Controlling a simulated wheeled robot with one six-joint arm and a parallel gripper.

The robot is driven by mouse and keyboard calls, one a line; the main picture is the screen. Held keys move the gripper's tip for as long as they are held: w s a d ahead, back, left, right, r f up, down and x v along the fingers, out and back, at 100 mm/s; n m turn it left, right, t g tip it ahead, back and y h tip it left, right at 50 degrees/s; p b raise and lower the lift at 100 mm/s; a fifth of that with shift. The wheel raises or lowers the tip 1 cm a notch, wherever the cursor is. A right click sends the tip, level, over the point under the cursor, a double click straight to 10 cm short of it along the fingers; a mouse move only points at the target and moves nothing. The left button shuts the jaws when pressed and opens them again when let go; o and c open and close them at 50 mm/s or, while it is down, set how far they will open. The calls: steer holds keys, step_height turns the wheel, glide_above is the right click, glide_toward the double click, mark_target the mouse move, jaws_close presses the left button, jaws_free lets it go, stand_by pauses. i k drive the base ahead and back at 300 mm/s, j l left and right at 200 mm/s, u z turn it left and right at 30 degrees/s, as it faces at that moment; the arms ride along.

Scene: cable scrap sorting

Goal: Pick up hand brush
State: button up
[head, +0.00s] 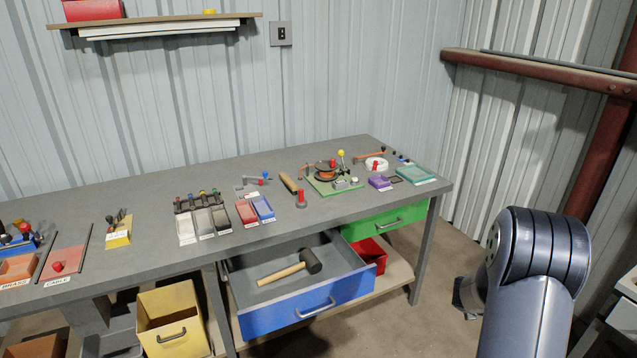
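A small brown elongated object with a dark edge, which looks like the hand brush (289,184), lies on the grey workbench (150,185). It is near the middle of the bench, right of a small grey tool with a blue and red end (255,181). It is small in the head view, so its bristles are hard to make out. My arm shows at the right edge, well apart from the bench.
The blue drawer (308,310) is pulled out below the bench, with a mallet (290,271) inside. Red and blue trays (246,212) and a red-topped peg (301,198) stand near the brush. A green board with a coil (330,181) lies right. Yellow bin (172,318) stands below.

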mark_target(293, 188)
steer(key=i+l+u, duration=0.2)
steer(key=i+u, duration=0.2)
steer(key=i+l+u, duration=0.3)
steer(key=u, duration=0.15)
steer(key=i+l+u, duration=0.5)
steer(key=l+u, duration=0.35)
steer(key=i+l+u, duration=0.1)
steer(key=l+u, duration=0.3)
steer(key=l, duration=0.25)
steer(key=l+u, duration=0.85)
steer(key=l, duration=0.3)
steer(key=k+l+u, duration=0.2)
steer(key=l+u, duration=0.25)
steer(key=l, duration=0.1)
